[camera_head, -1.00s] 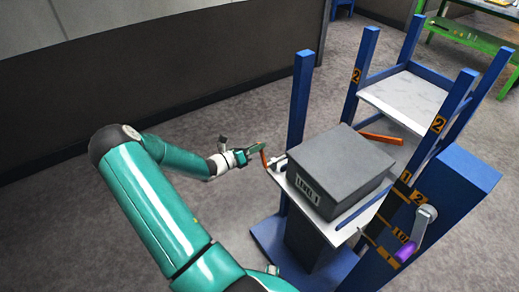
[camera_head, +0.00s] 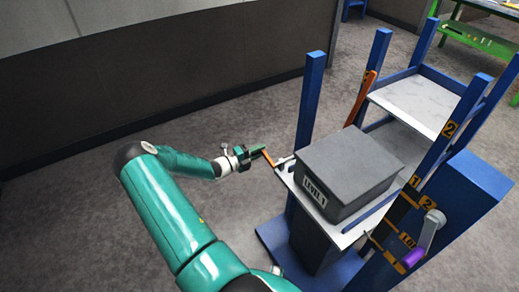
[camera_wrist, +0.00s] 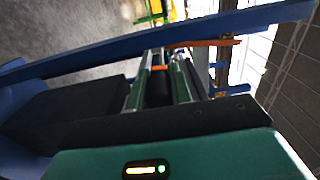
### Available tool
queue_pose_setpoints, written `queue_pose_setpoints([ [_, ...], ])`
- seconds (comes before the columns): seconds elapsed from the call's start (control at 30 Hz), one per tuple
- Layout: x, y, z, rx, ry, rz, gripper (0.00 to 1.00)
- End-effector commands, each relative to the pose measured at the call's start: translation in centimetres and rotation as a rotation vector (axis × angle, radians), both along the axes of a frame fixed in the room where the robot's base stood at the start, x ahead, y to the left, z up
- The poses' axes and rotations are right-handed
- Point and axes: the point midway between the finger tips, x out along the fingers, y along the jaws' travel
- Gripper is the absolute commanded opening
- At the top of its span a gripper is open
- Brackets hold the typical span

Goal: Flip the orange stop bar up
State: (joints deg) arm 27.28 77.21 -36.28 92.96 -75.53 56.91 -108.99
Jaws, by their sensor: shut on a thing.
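The orange stop bar (camera_head: 360,98) stands steeply raised at the far side of the lift platform (camera_head: 285,175), between the grey casting and the shelf. It also shows in the wrist view as a long orange strip (camera_wrist: 208,43). A short orange handle (camera_head: 268,158) sits at the near left corner of the platform, tilted. My gripper (camera_head: 261,152) is shut on this handle. In the wrist view a small orange piece (camera_wrist: 160,68) shows between my fingers. The grey casting (camera_head: 350,170) labelled "LEVEL 1" rests on the platform. Any link between handle and bar is hidden.
A blue post (camera_head: 309,100) rises just right of my gripper. A white shelf (camera_head: 415,105) with blue posts stands behind the platform. A crank with a purple grip (camera_head: 413,257) is at the right. Open carpet lies left of the stand.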

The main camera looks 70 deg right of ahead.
Motion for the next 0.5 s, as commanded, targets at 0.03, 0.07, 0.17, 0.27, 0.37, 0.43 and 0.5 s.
queue_pose_setpoints([
  [0.03, 0.2, 0.0, -0.5, 0.024, 0.023, 0.003, 0.0],
  [0.07, 0.2, 0.0, -0.6, 0.036, 0.036, 0.003, 0.0],
  [0.17, 0.3, 0.0, -1.1, 0.072, 0.077, 0.002, 0.0],
  [0.27, 0.2, 0.0, -1.4, 0.099, 0.108, 0.003, 0.0],
  [0.37, 0.2, 0.0, -1.7, 0.118, 0.129, 0.002, 0.0],
  [0.43, 0.2, 0.0, -1.8, 0.127, 0.14, 0.002, 0.0],
  [0.5, 0.2, 0.0, -1.8, 0.132, 0.146, 0.002, 0.0],
])
